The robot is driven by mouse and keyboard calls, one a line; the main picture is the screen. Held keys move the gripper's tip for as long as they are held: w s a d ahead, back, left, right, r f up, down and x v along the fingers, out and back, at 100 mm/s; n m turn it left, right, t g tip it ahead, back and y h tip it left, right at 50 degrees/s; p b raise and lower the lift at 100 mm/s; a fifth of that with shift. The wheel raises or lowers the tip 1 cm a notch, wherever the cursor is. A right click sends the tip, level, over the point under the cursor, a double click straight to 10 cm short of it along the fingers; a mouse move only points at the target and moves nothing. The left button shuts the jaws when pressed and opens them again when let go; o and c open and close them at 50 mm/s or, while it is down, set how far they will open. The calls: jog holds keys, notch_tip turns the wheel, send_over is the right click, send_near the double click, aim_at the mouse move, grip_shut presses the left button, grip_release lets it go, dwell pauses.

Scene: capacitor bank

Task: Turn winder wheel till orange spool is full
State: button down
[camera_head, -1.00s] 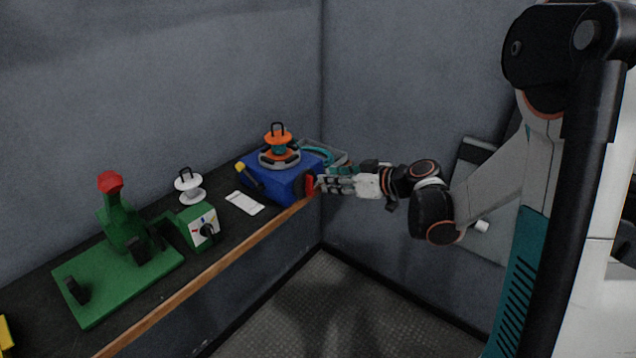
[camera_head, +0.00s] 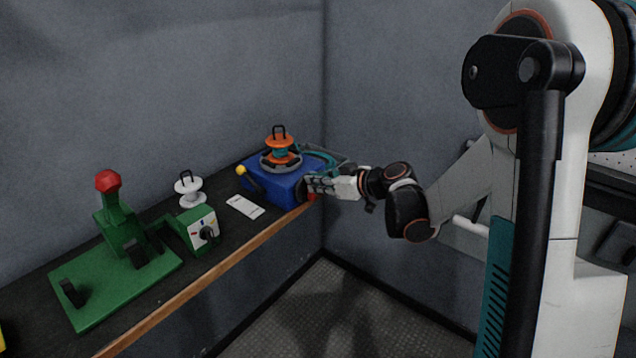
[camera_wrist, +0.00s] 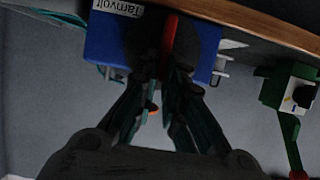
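The winder is a blue box (camera_head: 288,190) at the far end of the bench. The orange spool (camera_head: 279,138) stands upright on top, with teal winding around its middle. The winder wheel (camera_wrist: 198,40) is a dark disc on the box's front side, with a red bar (camera_wrist: 169,35) across it. The red bar (camera_head: 312,198) shows just below my fingers in the head view. My gripper (camera_wrist: 162,72) is at the wheel, with its fingers pointing at it and a gap between them. Dark overlap hides whether the fingertips press on the bar.
On the bench are a white card (camera_head: 245,207), a white spool (camera_head: 189,189), a green box with a dark knob (camera_head: 207,233) and a green stand with a red top (camera_head: 108,181). A yellow-tipped lever (camera_head: 241,170) is on the winder's left. Walls close in behind and right.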

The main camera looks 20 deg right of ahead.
jog(key=shift+d, duration=0.1)
dwell(0.3)
jog(key=shift+w+d+f+m+g+y+b, duration=0.25)
jog(key=shift+w+d+f+m+y+b, duration=0.25)
jog(key=shift+m+y, duration=1.2)
jog(key=shift+w+d+f+m+g+y+b, duration=0.25)
jog(key=shift+d+f+m+y+b, duration=0.35)
jog(key=shift+m, duration=2.1)
jog(key=shift+w+d+f+m+g+y+b, duration=0.3)
jog(key=shift+f+m+y+b, duration=0.3)
jog(key=shift+m+y, duration=1.1)
jog(key=shift+f+m+h, duration=0.15)
jog(key=shift+m+h, duration=0.25)
jog(key=shift+m, duration=0.3)
jog(key=c, duration=1.7)
grip_release()
